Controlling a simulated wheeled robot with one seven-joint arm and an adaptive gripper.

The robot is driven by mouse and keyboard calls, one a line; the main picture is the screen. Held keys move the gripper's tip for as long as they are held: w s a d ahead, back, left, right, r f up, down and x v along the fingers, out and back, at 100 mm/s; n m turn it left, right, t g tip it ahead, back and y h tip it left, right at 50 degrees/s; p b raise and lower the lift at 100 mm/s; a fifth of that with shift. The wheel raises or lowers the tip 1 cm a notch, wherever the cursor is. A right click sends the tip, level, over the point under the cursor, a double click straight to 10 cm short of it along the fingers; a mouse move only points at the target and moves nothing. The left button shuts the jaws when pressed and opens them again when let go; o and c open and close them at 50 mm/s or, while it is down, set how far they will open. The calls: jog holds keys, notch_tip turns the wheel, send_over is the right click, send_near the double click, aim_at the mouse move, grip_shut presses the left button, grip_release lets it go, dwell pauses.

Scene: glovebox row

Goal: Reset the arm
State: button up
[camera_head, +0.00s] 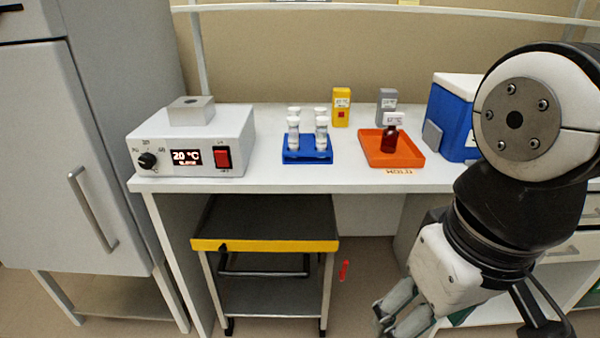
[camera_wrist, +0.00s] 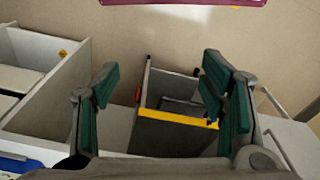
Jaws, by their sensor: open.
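My gripper (camera_head: 402,310) hangs low at the bottom right in the head view, in front of the bench and below its top. In the wrist view my gripper (camera_wrist: 160,108) shows two green-padded fingers spread wide apart. Nothing is between them except the distant cart and floor. My arm fills the right side of the head view and hides part of the bench behind it.
A white bench (camera_head: 270,182) holds a heater box (camera_head: 215,150), a blue rack (camera_head: 307,156) with several vials, an orange tray (camera_head: 430,155) with a brown bottle (camera_head: 389,141), and a blue cooler (camera_head: 453,118). A cart (camera_head: 265,246) stands below.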

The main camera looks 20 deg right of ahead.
dwell(0.3)
notch_tip(320, 180, up, 17)
jog(key=t+p, duration=0.3)
jog(key=p, duration=1.2)
jog(key=shift+r+p, duration=0.2)
jog(key=shift+p, duration=0.1)
